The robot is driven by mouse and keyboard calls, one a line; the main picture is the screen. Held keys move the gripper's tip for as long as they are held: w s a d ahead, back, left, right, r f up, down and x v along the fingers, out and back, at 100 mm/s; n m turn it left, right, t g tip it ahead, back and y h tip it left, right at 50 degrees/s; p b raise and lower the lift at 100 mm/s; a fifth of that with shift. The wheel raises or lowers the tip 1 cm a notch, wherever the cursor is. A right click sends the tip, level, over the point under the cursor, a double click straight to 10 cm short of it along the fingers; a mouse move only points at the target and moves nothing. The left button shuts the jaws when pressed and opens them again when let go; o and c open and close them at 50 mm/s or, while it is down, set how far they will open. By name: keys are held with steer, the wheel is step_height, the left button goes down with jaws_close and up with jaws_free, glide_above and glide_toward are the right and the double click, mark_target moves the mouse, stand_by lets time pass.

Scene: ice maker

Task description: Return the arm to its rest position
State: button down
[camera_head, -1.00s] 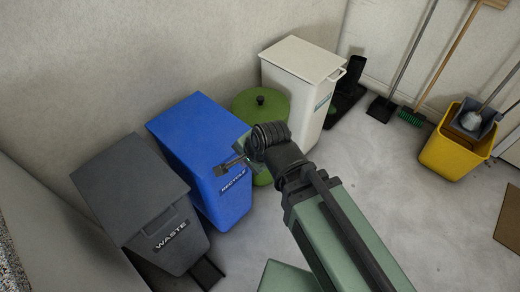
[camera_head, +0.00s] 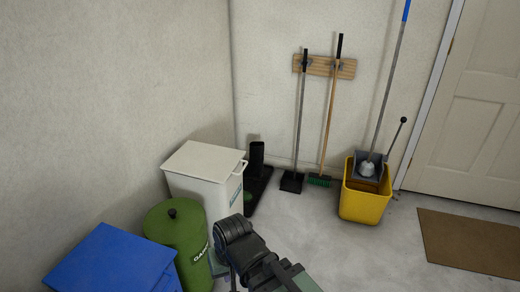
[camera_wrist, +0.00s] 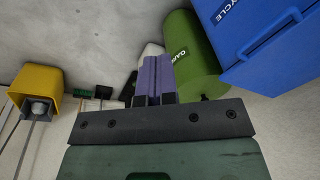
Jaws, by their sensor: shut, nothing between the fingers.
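My gripper (camera_wrist: 153,78) shows in the wrist view with its two purple fingers together and nothing between them. In the head view my dark wrist joint and pale green arm are at the bottom centre, in front of the green bin (camera_head: 178,238). The fingers are hard to make out there. In the wrist view the fingers point toward the green bin (camera_wrist: 188,52) and a white shape behind it, apparently without holding anything.
A blue bin (camera_head: 110,262) and a white bin (camera_head: 205,170) stand along the left wall. A yellow mop bucket (camera_head: 363,203), broom (camera_head: 330,115) and dustpan (camera_head: 291,182) are at the back. A brown mat (camera_head: 470,240) lies by a door (camera_head: 480,110). The middle floor looks clear.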

steer(key=w+d+r+m+h+p, duration=0.1)
steer(key=w+d+m, duration=0.15)
steer(key=d, duration=1.05)
steer(key=w+d+m+p, duration=0.15)
steer(key=w+d, duration=0.25)
steer(key=d, duration=0.9)
step_height(320, 180, up, 23)
steer(key=p, duration=2.1)
steer(key=shift+a+f+g, duration=0.2)
steer(key=shift+g, duration=0.1)
